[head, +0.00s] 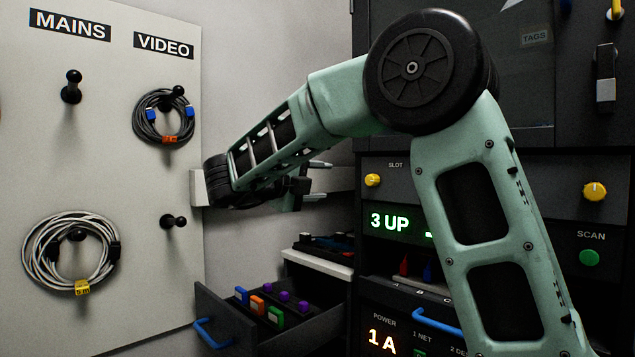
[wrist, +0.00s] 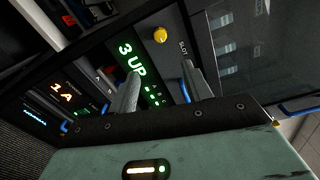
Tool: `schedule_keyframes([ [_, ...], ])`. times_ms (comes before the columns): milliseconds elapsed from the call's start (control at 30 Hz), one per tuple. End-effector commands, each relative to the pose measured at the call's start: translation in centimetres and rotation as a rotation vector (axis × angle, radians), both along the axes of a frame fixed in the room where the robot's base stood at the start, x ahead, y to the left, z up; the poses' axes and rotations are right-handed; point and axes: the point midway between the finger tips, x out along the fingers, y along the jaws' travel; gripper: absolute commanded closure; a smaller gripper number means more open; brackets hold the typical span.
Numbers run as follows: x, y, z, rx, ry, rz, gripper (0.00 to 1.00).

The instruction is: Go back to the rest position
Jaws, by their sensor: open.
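My gripper (head: 318,180) is at the middle of the head view, at the end of my bent green arm, beside the edge of the white peg panel and above the open drawer. Its two fingers point right, toward the dark equipment rack. In the wrist view my gripper (wrist: 162,88) shows two grey fingers set apart with nothing between them. Behind them is the rack front with a green "3 UP" display (wrist: 132,60). My arm hides part of the rack in the head view.
The white panel (head: 150,250) carries a black cable coil (head: 137,118) under VIDEO and a grey coil (head: 30,250) with a yellow tag at lower left. Other pegs are bare. An open drawer (head: 228,332) with coloured blocks juts out below. Yellow knobs (head: 595,191) stick out of the rack.

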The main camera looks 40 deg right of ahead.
Motion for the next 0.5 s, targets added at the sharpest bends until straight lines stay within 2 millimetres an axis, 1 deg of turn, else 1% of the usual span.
schedule_keyframes([
  [333, 0.2, 0.1, 0.0, -0.002, 0.004, 0.015, 0.51],
  [367, 0.5, 0.3, 0.0, -0.005, 0.009, 0.035, 0.51],
  [433, 1.7, 1.2, -0.1, -0.019, 0.034, 0.126, 0.51],
  [467, 2.4, 1.9, -0.2, -0.03, 0.05, 0.184, 0.51],
  [500, 3.5, 3.0, -0.3, -0.046, 0.079, 0.278, 0.51],
])
